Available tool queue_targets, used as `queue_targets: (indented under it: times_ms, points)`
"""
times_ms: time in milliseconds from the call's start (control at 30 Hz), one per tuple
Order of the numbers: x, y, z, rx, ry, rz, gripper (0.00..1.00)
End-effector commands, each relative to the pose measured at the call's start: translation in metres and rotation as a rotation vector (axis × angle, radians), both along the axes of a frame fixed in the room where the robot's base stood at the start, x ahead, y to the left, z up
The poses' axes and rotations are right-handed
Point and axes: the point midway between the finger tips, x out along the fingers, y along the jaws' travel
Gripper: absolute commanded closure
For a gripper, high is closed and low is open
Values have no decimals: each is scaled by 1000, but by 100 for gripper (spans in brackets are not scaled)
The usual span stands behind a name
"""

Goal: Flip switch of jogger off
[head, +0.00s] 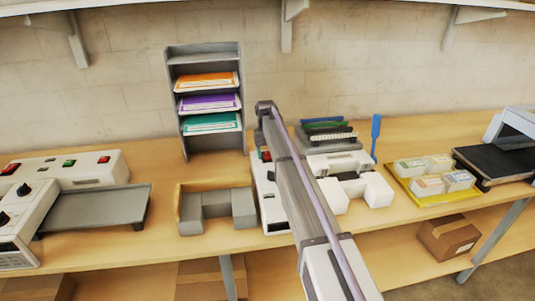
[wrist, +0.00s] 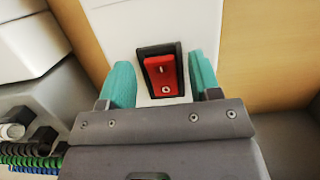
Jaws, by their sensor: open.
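In the wrist view, a red rocker switch (wrist: 162,75) in a black frame sits on a narrow white housing (wrist: 145,22). It has a line mark at its upper end and a circle mark at its lower end; I cannot tell which end is pressed in. My gripper (wrist: 160,63) is open, its two teal fingers on either side of the switch, with gaps and nothing held. My gripper is mostly hidden there.
A grey block-like stand (head: 215,207) is left of the housing. A white machine (head: 350,178) with rounded blocks is close on its right, with binding combs (head: 325,130) behind it. A paper rack (head: 205,100) stands behind. Bare wood (wrist: 268,50) lies beside the housing.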

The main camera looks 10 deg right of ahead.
Motion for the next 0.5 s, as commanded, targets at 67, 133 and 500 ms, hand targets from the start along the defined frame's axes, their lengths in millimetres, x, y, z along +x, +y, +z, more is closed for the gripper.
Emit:
queue_targets:
  times_ms: [67,133,500]
  points:
    - [0,0,13,0,0,0,43]
    - [0,0,27,0,0,0,43]
    - [0,0,100,0,0,0,43]
